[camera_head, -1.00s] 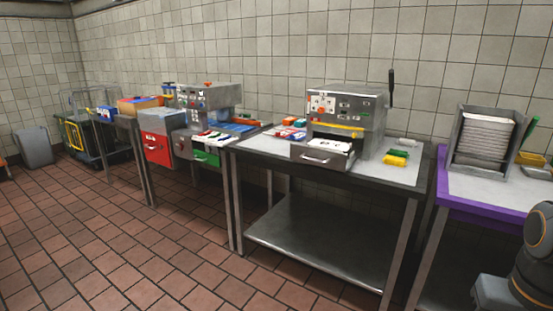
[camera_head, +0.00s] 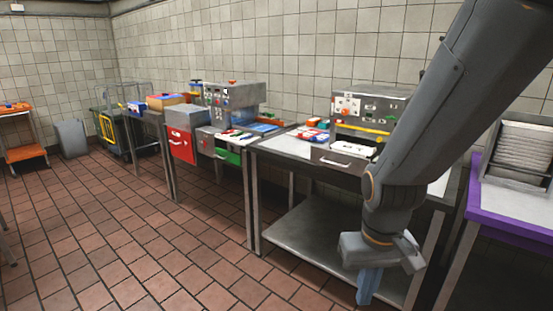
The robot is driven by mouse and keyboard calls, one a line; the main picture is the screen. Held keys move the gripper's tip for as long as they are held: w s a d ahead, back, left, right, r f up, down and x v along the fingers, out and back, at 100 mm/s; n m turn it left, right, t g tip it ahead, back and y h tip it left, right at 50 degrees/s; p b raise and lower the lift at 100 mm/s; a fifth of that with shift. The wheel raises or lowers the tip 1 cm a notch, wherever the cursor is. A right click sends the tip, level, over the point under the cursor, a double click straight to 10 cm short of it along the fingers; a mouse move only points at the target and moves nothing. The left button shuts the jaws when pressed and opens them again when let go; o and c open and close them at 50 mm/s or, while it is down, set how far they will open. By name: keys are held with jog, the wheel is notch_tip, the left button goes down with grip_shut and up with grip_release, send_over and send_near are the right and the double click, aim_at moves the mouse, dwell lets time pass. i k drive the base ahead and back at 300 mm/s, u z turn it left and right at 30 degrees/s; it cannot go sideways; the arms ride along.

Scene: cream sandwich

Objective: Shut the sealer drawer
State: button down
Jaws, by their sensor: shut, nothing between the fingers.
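The sealer (camera_head: 365,112) is a grey metal machine with a control panel and a yellow bar, on the middle steel table (camera_head: 285,146). Its drawer (camera_head: 335,160) sticks out at the front, with a pale handle on its face and white contents showing on top. My arm hangs down across the right side of the picture and hides the sealer's right part. My gripper (camera_head: 368,288) points down in front of the table, lower than the drawer and apart from it. It is shut and empty.
A second machine (camera_head: 225,98) with red and green fronts stands on the table to the left. Coloured packs (camera_head: 315,130) lie left of the sealer. A purple-edged table (camera_head: 515,210) with a rack is at right.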

aim_at(351, 162)
jog(key=z, duration=0.05)
jog(key=i, duration=1.1)
jog(key=z, duration=0.65)
